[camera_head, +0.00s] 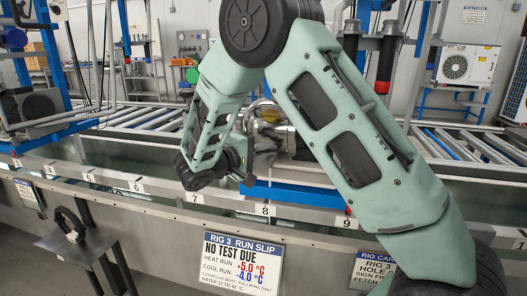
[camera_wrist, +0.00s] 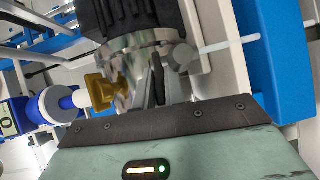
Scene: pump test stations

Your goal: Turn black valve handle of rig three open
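In the wrist view, my gripper (camera_wrist: 158,88) reaches up to a silver metal pump body (camera_wrist: 125,70). Its grey fingers stand on either side of a narrow black piece (camera_wrist: 157,74), which looks like the black valve handle. I cannot tell whether the fingers touch it. A brass fitting (camera_wrist: 100,92) sits on the pump's left. In the head view, the silver pump (camera_head: 284,138) with a brass part shows between my arm's links, and my arm hides most of it. The rig 3 run slip (camera_head: 241,262) hangs on the front rail below.
A blue gauge box (camera_wrist: 14,120) and a white and blue fitting (camera_wrist: 50,105) lie left of the brass fitting. A white rod (camera_wrist: 228,44) sticks out to the right. A numbered rail and roller conveyor (camera_head: 130,118) run across. A black handwheel (camera_head: 70,225) stands at front left.

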